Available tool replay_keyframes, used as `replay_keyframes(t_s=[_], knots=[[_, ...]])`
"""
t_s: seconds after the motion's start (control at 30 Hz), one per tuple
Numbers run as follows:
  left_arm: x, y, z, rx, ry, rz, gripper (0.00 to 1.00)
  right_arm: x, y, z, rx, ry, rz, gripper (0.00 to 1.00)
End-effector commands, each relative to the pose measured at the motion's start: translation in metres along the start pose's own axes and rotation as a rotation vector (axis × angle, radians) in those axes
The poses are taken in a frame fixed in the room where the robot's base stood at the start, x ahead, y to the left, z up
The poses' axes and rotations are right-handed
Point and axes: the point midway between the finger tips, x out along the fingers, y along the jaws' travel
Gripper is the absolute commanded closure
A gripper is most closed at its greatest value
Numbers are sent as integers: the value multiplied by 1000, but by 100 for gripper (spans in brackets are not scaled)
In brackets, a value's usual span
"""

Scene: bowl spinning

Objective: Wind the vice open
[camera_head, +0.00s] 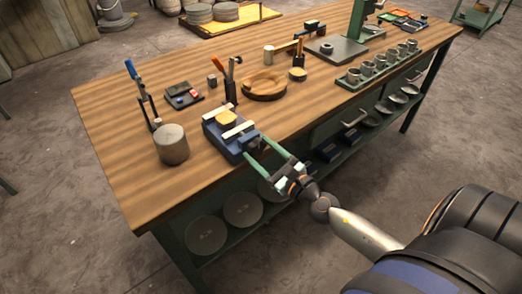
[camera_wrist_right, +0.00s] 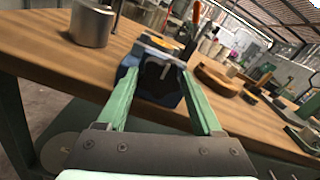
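The blue vice (camera_head: 229,143) stands at the near edge of the workbench, with pale jaw strips and a yellowish block (camera_head: 226,118) between them. In the right wrist view the front of the vice (camera_wrist_right: 152,92) shows a dark part in its middle, probably its screw end; a handle is hard to make out. My right gripper (camera_head: 253,147) has its green fingers spread, one on each side of the vice's front. In the right wrist view the fingers of this gripper (camera_wrist_right: 161,88) are apart with a wide gap; I cannot tell whether they touch anything. My left gripper is out of view.
A grey metal cylinder (camera_head: 172,146) stands left of the vice on the wooden workbench (camera_head: 125,160). A round wooden bowl (camera_head: 263,87) and upright tools (camera_head: 230,82) are behind. A rack of cups (camera_head: 379,66) is at the right. Shelves with discs lie below the bench top.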

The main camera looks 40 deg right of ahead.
Motion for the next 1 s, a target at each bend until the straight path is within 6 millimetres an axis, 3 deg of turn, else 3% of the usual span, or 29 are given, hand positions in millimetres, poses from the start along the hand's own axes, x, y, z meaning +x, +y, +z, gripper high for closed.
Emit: replay_keyframes(t_s=[0.27, 0.63, 1.0], knots=[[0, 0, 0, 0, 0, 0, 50, 0, 0, 0, 1, 1, 0, 4], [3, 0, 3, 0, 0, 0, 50, -8, 0, -2, 3, 2, 0, 4], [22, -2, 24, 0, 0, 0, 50, -63, 2, -6, 2, 4, 2, 4]])
